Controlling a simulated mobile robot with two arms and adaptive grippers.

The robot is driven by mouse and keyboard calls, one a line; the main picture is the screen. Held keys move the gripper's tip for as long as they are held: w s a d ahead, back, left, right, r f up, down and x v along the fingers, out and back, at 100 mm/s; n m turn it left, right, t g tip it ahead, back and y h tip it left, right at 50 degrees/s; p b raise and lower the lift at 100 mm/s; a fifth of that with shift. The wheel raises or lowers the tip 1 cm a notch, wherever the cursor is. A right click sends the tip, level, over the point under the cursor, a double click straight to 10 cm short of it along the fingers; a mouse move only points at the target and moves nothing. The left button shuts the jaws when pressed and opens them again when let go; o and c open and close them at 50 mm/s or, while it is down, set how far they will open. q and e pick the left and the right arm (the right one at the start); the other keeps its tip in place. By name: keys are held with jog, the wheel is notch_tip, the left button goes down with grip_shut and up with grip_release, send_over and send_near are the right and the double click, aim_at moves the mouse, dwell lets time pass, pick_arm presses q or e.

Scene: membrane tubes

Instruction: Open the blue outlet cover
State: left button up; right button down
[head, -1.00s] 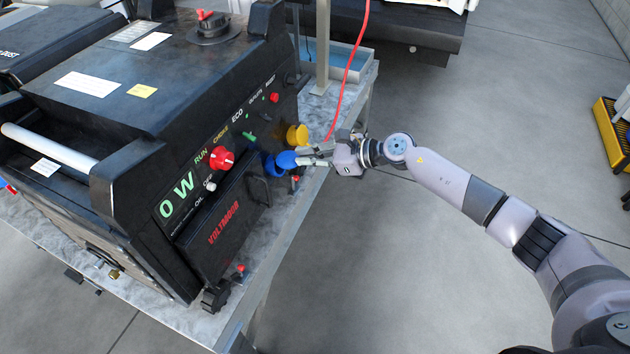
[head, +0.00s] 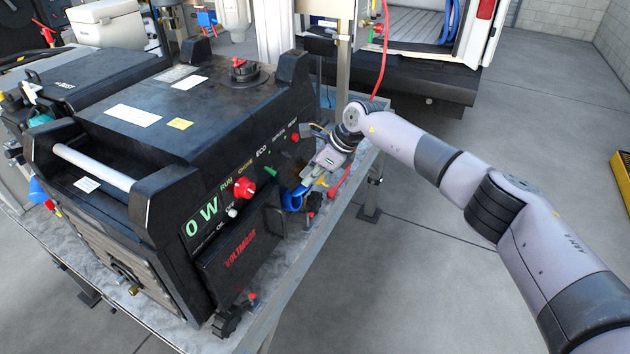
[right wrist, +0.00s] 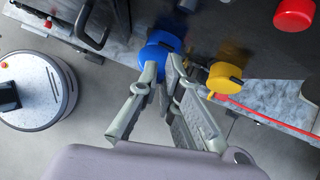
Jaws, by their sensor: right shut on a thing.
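The blue outlet cover (head: 291,201) is low on the front panel of the black generator (head: 150,130), at its right end. In the right wrist view the cover (right wrist: 160,48) is a round blue lid at the fingertips, with another blue part (right wrist: 187,5) behind it at the top edge. My right gripper (head: 304,188) is at the cover, and its fingers (right wrist: 162,72) are shut on the lid's edge. The fingers partly hide the lid, so its exact angle is hard to tell. My left gripper is not in view.
A yellow outlet cover (right wrist: 224,78) sits close to the right of my fingers. A red knob (head: 245,187) is on the panel. A red cable (head: 384,50) hangs past my wrist to the metal table (head: 283,285). Open floor lies to the right.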

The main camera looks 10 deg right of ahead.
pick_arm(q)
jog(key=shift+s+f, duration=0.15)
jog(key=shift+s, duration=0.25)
pick_arm(e)
jog(key=shift+a, duration=0.3)
jog(key=c, duration=1.8)
grip_release()
jog(key=shift+w+a+f, duration=0.1)
jog(key=shift+w+f, duration=0.1)
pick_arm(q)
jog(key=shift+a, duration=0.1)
pick_arm(e)
jog(key=shift+o, duration=0.2)
jog(key=shift+d+r, duration=0.25)
jog(key=shift+r, duration=0.1)
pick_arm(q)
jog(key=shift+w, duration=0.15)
pick_arm(e)
jog(key=v, duration=1.1)
jog(key=shift+r, duration=0.2)
